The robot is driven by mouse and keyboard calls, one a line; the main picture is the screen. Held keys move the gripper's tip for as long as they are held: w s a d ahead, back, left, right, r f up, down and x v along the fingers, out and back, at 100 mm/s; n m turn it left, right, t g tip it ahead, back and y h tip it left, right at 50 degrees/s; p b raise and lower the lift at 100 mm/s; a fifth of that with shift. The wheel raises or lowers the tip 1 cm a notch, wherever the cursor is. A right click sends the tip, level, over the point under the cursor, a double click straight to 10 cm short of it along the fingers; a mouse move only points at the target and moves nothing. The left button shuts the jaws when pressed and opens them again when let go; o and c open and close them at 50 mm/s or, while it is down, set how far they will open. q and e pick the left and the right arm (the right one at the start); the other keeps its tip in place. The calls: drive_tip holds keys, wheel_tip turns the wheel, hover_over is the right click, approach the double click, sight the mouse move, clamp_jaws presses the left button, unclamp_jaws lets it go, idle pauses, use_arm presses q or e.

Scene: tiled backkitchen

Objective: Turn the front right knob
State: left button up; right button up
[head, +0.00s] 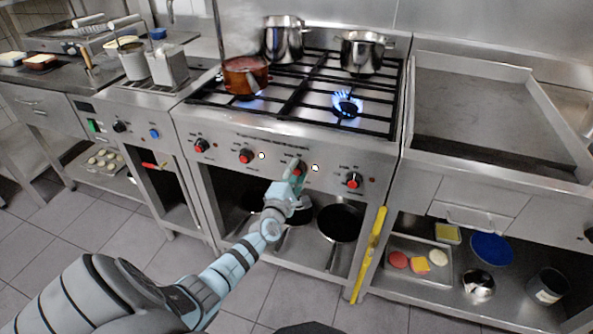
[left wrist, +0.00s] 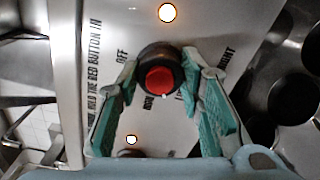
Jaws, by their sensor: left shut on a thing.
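The stove front (head: 270,140) has a row of several dark knobs with red centres. My left gripper (head: 294,176) is at the third knob from the left (head: 298,169). In the left wrist view the fingers of my left gripper (left wrist: 160,97) are on both sides of this knob (left wrist: 160,80), shut on it. "OFF" is printed beside the knob; other lettering is only partly readable. The rightmost knob (head: 354,180) is free. The front right burner (head: 347,104) has a blue flame. My right gripper is not in view.
Two white lights (head: 262,155) (head: 315,168) glow on the panel. A copper-coloured pot (head: 245,76) and two steel pots (head: 283,40) (head: 362,52) stand on the hob. Pans (head: 340,222) lie on the shelf below. A yellow strip (head: 369,253) runs along the stove's right leg.

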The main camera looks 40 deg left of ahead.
use_arm(q)
drive_tip(key=m+p, duration=0.1)
drive_tip(key=m, duration=0.2)
drive_tip(key=shift+m, duration=0.4)
drive_tip(key=m+p, duration=0.1)
drive_tip(key=m, duration=0.2)
drive_tip(key=shift+r+m, duration=0.1)
drive_tip(key=shift+m, duration=0.2)
drive_tip(key=m+p, duration=0.1)
drive_tip(key=m, duration=0.2)
drive_tip(key=shift+m, duration=0.3)
drive_tip(key=m+p, duration=0.1)
drive_tip(key=m, duration=0.2)
drive_tip(key=shift+m+p, duration=0.3)
drive_tip(key=m+p, duration=0.1)
drive_tip(key=m, duration=0.3)
drive_tip(key=shift+m, duration=0.3)
drive_tip(key=shift+m+p, duration=0.45)
drive_tip(key=shift+m, duration=1.75)
